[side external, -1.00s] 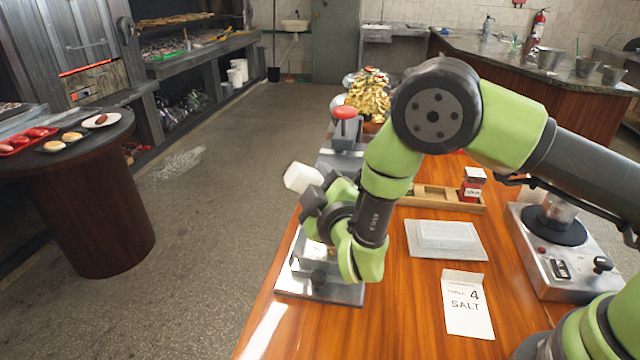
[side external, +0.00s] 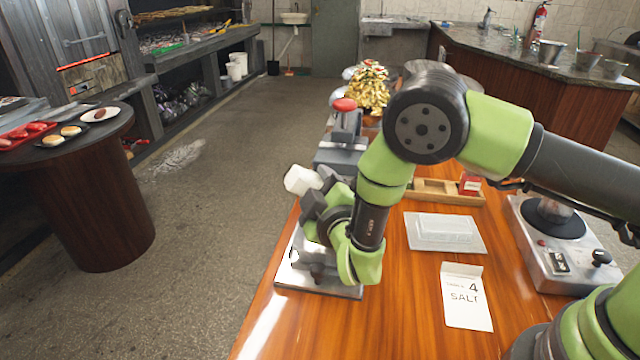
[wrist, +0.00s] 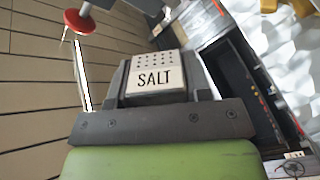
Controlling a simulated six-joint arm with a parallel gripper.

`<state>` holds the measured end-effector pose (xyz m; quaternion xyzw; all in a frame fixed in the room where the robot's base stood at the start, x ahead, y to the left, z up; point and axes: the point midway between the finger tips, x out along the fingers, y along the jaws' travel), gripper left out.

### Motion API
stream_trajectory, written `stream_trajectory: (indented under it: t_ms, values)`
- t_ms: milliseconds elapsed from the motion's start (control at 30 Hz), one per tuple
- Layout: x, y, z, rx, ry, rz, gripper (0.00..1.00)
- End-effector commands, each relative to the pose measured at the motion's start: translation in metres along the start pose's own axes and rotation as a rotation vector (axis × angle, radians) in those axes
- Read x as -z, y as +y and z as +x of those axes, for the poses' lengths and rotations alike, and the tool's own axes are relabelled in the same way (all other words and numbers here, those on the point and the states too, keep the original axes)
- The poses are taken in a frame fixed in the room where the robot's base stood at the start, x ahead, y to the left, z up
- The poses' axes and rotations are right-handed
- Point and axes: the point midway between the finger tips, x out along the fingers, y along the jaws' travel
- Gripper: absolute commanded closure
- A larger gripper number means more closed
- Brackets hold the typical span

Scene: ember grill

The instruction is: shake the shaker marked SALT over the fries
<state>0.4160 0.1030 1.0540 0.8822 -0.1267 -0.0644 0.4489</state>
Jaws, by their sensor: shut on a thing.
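The shaker marked SALT (wrist: 155,78) is between my gripper's fingers in the wrist view, its pierced top and black lettering facing the camera. In the side view the white shaker (side external: 301,180) sticks out to the left of my gripper (side external: 318,190), tilted, above the table's left edge and clear of the surface. My gripper is shut on it; its dark fingers also show in the wrist view (wrist: 160,100). I cannot clearly make out the fries. A golden heap (side external: 368,88) stands at the far end of the table, but I cannot tell what it is.
A steel plate device (side external: 335,290) lies below my wrist. A red-knobbed press (side external: 344,128) stands behind the shaker. A wooden rack (side external: 432,198) holds a red-labelled shaker (side external: 470,184). A white tray (side external: 445,234), an order card reading 4 SALT (side external: 466,300) and a scale-like machine (side external: 555,250) are to the right.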

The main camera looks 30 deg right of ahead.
Motion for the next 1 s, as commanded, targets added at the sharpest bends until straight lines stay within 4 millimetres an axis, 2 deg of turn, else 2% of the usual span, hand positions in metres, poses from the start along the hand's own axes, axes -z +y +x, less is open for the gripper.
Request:
stream_trajectory:
  t_ms: [167, 433, 667, 767, 1000]
  values:
    - [0.002, 0.002, 0.000, -0.001, 0.001, 0.001, 0.72]
    - [0.021, 0.028, 0.000, -0.001, 0.001, 0.002, 0.72]
    - [0.003, 0.004, 0.000, 0.002, -0.001, -0.003, 0.72]
    - [0.001, 0.001, 0.000, 0.000, 0.000, 0.000, 0.72]
    - [0.020, 0.028, 0.000, -0.002, 0.001, 0.003, 0.72]
